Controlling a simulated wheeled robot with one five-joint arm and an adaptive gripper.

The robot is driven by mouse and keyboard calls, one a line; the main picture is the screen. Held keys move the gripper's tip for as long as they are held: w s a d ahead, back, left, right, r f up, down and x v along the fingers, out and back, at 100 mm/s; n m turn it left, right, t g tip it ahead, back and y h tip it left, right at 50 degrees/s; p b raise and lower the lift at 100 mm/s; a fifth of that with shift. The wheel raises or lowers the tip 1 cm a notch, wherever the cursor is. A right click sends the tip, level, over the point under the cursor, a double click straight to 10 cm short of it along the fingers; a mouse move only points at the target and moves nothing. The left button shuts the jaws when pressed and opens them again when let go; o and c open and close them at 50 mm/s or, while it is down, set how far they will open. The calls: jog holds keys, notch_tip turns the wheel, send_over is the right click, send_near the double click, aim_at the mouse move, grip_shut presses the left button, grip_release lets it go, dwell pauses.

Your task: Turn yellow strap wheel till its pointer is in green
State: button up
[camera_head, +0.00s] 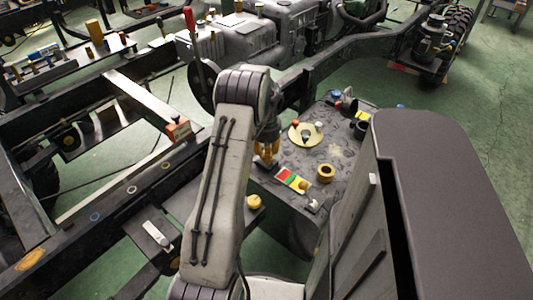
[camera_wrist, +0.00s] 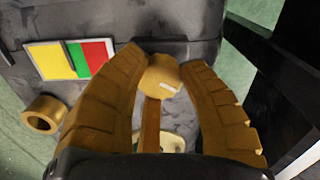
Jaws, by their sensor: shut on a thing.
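In the wrist view, my gripper (camera_wrist: 160,70) has its two orange-brown fingers closed around a yellow rounded wheel (camera_wrist: 158,72). The wheel has a short white mark (camera_wrist: 169,87) on its face, on the side away from the plate. A plate (camera_wrist: 70,59) with yellow, green and red fields lies to the left of the fingers; green is the narrow middle field. In the head view, my gripper (camera_head: 265,156) points down beside the plate (camera_head: 293,179); the wheel is not clearly seen there.
A round dial with coloured knobs (camera_head: 306,133) lies behind. A yellow knob (camera_head: 255,202) is in front. Dark chassis rails (camera_head: 110,205) run along the left.

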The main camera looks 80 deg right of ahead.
jog(key=shift+f, duration=0.1)
jog(key=o, duration=1.2)
notch_tip(320, 180, up, 12)
dwell(0.4)
